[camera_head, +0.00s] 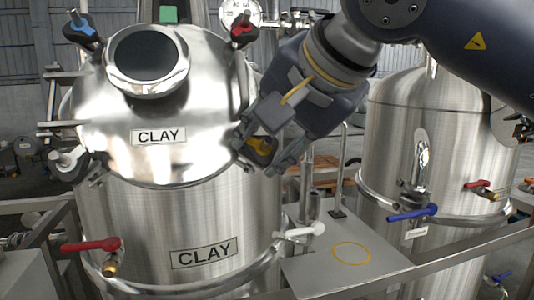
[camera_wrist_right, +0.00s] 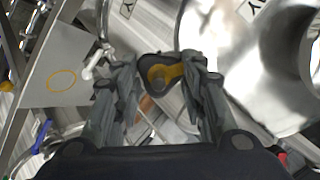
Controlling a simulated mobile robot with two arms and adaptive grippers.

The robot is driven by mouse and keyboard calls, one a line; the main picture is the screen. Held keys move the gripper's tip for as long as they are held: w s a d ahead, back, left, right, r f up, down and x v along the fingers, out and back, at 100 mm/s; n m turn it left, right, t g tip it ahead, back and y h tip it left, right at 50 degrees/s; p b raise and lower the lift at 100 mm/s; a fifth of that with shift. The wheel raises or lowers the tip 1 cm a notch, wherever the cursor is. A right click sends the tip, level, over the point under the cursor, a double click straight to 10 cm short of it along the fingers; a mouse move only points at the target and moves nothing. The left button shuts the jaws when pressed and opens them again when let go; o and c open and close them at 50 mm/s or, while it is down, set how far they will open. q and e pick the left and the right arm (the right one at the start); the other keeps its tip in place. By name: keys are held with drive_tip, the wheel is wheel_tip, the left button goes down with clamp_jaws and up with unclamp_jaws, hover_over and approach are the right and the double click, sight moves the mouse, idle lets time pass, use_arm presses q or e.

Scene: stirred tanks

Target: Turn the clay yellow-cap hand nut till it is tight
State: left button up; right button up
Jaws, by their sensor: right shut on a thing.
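The clay tank (camera_head: 215,215) is a shiny steel vessel with a domed lid and two "CLAY" labels. The yellow-cap hand nut (camera_head: 262,144) is black with a yellow cap and sits at the lid's right front edge. My right gripper (camera_head: 257,152) comes down from the upper right and is shut on this nut, one finger on each side. In the right wrist view the nut (camera_wrist_right: 163,74) shows between the fingertips (camera_wrist_right: 158,68); the fingers hide part of its sides. My left gripper is not in view.
Other hand nuts on the lid have blue (camera_head: 80,24), red (camera_head: 242,29) and white (camera_head: 66,160) caps. A second steel tank (camera_head: 400,130) stands at right. A grey plate (camera_head: 315,270) with a yellow ring and a white-handled valve (camera_head: 302,231) lie below my gripper.

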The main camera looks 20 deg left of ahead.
drive_tip(key=shift+m, duration=0.4)
drive_tip(key=o, duration=1.1)
